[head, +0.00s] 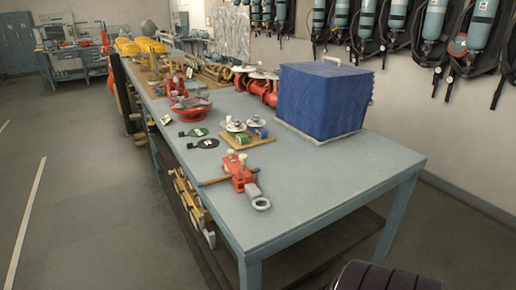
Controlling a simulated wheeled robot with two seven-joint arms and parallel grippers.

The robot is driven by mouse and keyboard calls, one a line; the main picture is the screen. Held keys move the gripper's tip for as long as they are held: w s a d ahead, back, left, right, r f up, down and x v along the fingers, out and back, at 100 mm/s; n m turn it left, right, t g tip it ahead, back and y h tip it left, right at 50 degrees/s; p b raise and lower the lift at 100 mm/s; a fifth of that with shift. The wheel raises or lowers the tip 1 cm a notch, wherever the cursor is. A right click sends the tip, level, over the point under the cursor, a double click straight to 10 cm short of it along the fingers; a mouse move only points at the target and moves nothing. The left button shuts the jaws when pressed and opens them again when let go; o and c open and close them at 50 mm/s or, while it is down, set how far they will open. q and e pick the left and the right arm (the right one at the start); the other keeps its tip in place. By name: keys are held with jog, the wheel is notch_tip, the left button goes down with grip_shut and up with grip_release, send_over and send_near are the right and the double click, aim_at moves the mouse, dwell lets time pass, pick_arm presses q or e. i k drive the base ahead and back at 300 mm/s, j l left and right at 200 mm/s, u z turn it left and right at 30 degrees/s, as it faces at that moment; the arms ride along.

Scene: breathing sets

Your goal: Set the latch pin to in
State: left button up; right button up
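A red metal fitting (238,172) sits near the front of the grey-blue workbench (330,190). A grey ring (261,204) extends from it toward the bench's near edge. A thin bar (213,182) sticks out to its left, and pale round knobs show on its top. This may be the latch, but I cannot tell for certain which part is the pin or how it is set. Neither gripper is in view.
A wooden board (262,141) with valve parts stands just behind the red fitting. A large blue covered box (325,99) stands at the back right. The bench's front right is clear. Breathing sets (432,30) hang on the wall.

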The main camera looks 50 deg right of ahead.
aim_at(243, 157)
jog(key=z, duration=1.6)
